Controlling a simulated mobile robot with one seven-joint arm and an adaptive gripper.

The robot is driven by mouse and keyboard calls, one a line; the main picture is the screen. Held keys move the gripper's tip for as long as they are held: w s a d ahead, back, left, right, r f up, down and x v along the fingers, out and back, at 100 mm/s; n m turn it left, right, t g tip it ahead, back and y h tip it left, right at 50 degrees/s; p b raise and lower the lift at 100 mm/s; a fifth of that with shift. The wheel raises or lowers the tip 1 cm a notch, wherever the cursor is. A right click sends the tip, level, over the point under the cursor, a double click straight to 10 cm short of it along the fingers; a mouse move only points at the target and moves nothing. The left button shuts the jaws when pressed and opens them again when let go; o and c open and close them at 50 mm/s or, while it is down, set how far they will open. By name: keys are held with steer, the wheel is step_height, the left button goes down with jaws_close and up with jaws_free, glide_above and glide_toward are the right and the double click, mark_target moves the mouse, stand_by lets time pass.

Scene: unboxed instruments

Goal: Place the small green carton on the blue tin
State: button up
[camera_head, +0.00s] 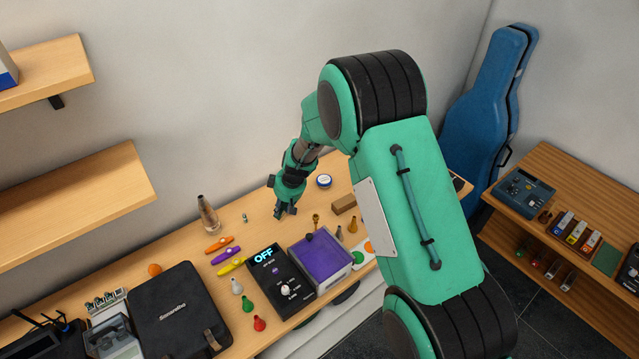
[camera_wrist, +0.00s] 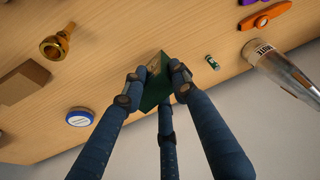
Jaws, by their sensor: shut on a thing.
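My gripper (camera_head: 285,210) is shut on the small green carton (camera_wrist: 154,90), which sits between its fingers in the wrist view. The fingers cover part of the carton, and I cannot make it out in the head view. I cannot tell how high it is above the table. The blue tin (camera_head: 324,181) is small and round with a pale top, and stands on the table to the right of and behind my gripper. In the wrist view the tin (camera_wrist: 79,117) lies to the left of the carton, apart from it, with its top bare.
A brown box (camera_head: 344,204) and a gold mouthpiece (camera_head: 316,219) stand right of my gripper. A black pedal (camera_head: 281,283) and a purple-topped box (camera_head: 321,255) are in front. Table around the tin is clear.

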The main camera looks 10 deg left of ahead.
steer(key=w+d+r+n+h+b, duration=0.1)
steer(key=w+d+n, duration=0.4)
steer(key=d+n, duration=0.2)
steer(key=w+d+r+n+g+h+b, duration=0.1)
steer(key=w+d+n+h, duration=0.1)
steer(key=w+d+n, duration=0.2)
steer(key=d+n, duration=0.3)
steer(key=d, duration=0.4)
steer(key=shift+w+r+g, duration=0.3)
steer(key=shift+w, duration=0.05)
steer(key=p, duration=0.2)
glide_above(326, 181)
steer(key=shift+f, duration=0.75)
steer(key=shift+f, duration=0.1)
steer(key=shift+f, duration=1.6)
steer(key=shift+f, duration=0.15)
